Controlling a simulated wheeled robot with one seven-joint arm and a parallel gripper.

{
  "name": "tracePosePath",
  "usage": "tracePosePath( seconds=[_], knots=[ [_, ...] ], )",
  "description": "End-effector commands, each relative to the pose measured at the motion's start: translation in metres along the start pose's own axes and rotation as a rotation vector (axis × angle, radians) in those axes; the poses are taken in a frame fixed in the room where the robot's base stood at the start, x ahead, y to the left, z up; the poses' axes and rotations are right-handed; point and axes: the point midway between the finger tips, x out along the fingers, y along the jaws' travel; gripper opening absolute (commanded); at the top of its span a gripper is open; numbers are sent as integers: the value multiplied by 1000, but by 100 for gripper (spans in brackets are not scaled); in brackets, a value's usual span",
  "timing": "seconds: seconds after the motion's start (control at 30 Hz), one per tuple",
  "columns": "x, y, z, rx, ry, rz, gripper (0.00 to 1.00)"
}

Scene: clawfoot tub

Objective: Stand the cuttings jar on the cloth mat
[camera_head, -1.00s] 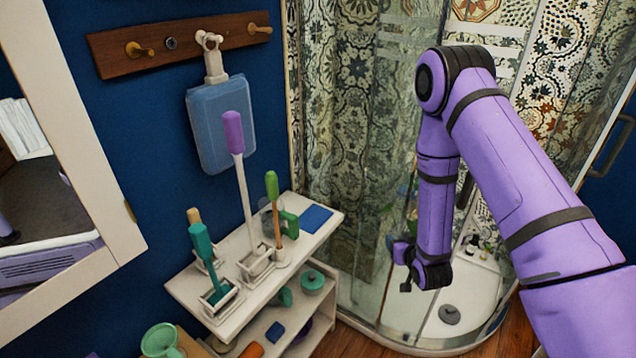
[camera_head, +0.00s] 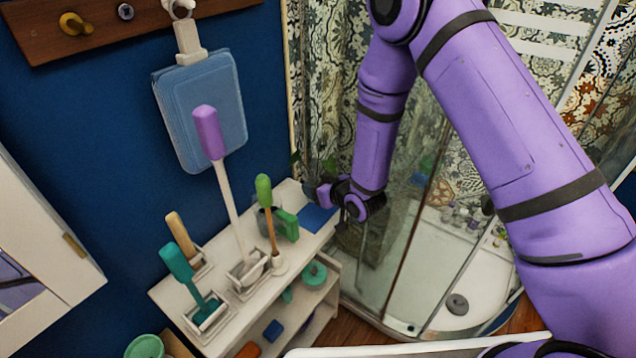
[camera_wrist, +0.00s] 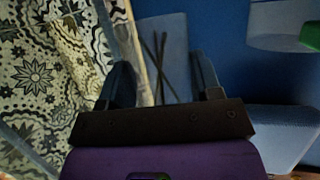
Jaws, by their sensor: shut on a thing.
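My gripper (camera_head: 326,190) is shut on the cuttings jar (camera_head: 317,172), a small, dim vessel with green leaves showing above it. It is held above the back right end of the white shelf unit. The blue cloth mat (camera_head: 317,219) lies flat on the top shelf, just below my gripper, and looks bare. In the wrist view, my two fingers (camera_wrist: 163,88) stand either side of the jar, with thin dark stems (camera_wrist: 160,58) between them. The jar's outline is faint there, and its base is hard to make out.
On the top shelf (camera_head: 232,305), left of the mat, stand a grey mug, a green-handled brush (camera_head: 265,195), a purple-handled brush (camera_head: 209,135) and a teal-handled brush (camera_head: 178,264). The glass shower enclosure (camera_head: 400,235) is close on the right. A blue pad (camera_head: 203,115) hangs on the wall.

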Motion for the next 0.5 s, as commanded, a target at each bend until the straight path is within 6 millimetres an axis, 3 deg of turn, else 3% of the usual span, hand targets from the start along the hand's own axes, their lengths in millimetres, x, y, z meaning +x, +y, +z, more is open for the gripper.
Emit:
tracePosePath(
  seconds=[0.23,0.5],
  knots=[
    [0,0,1,2,0,1,2],
    [7,0,18,1,-1,1,2]
  ],
)
